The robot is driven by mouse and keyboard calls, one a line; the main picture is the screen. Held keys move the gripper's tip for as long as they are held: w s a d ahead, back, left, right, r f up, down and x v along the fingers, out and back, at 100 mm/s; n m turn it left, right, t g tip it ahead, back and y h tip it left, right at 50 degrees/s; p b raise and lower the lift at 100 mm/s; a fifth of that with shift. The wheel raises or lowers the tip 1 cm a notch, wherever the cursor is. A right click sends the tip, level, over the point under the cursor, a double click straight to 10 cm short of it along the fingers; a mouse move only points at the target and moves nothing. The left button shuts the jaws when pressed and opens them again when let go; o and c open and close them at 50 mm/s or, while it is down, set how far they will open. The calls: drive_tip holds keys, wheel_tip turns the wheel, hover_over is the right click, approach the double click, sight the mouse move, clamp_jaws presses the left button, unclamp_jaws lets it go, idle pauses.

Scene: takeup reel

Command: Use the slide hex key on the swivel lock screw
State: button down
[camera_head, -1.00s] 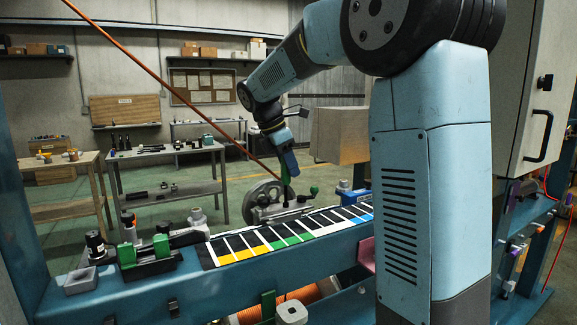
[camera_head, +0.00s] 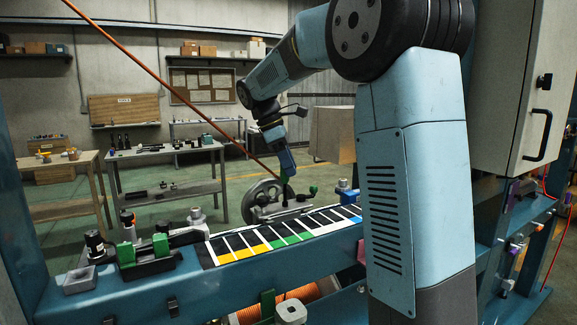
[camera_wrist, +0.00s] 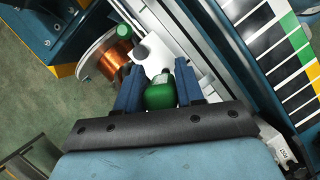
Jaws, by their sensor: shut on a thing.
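My gripper (camera_wrist: 159,88) has two blue fingers, shut on a green rounded handle (camera_wrist: 160,95) between them. The handle appears to be that of the slide hex key; its shaft and tip are hidden in the wrist view. In the head view my gripper (camera_head: 287,166) points down over the far side of the blue beam, near a grey round metal assembly (camera_head: 262,198). A pale metal part (camera_wrist: 150,48) lies just beyond the fingers in the wrist view. I cannot make out the swivel lock screw, nor whether the key touches it.
A striped colour scale (camera_head: 275,238) runs along the beam (camera_head: 215,285). A green-and-black clamp-like fixture (camera_head: 145,257) stands at its left. A green knob (camera_wrist: 124,31) and a copper-wound reel (camera_wrist: 113,62) are close to the fingers. A grey cabinet (camera_head: 510,90) stands at the right.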

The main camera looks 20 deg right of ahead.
drive_tip(key=shift+r, duration=1)
wheel_tip(320, 180, up, 12)
idle(1.3)
